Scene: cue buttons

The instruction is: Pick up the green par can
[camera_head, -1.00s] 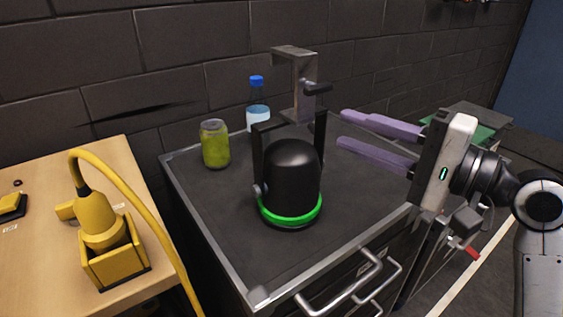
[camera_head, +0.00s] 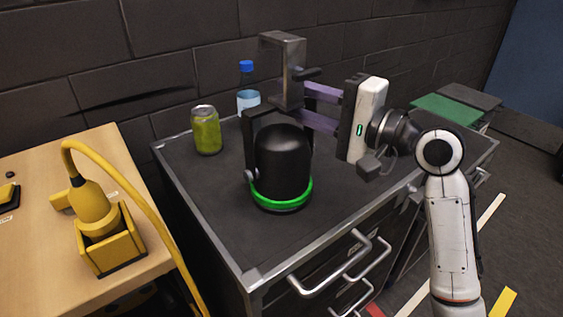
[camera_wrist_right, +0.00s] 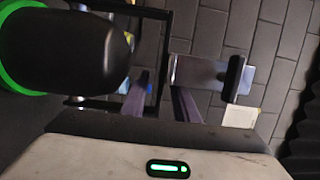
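The green par can (camera_head: 283,155) is a black stage light with a green ring around its base. It stands upright on the dark cabinet top, with a yoke and a grey hook clamp (camera_head: 290,60) above it. My right gripper (camera_head: 306,104) comes in from the right at the height of the yoke top. Its two purple fingers are apart, with their tips close to the clamp and yoke; contact cannot be told. In the right wrist view the par can (camera_wrist_right: 75,45) lies at upper left, and the clamp (camera_wrist_right: 200,72) is beyond the fingers. My left gripper is not in view.
A yellow-green can (camera_head: 206,132) and a blue-capped bottle (camera_head: 248,100) stand behind the light. A wooden table (camera_head: 130,270) with a yellow corded device (camera_head: 100,225) is at left. The dark cabinet top (camera_head: 225,215) is free in front. A brick wall closes the back.

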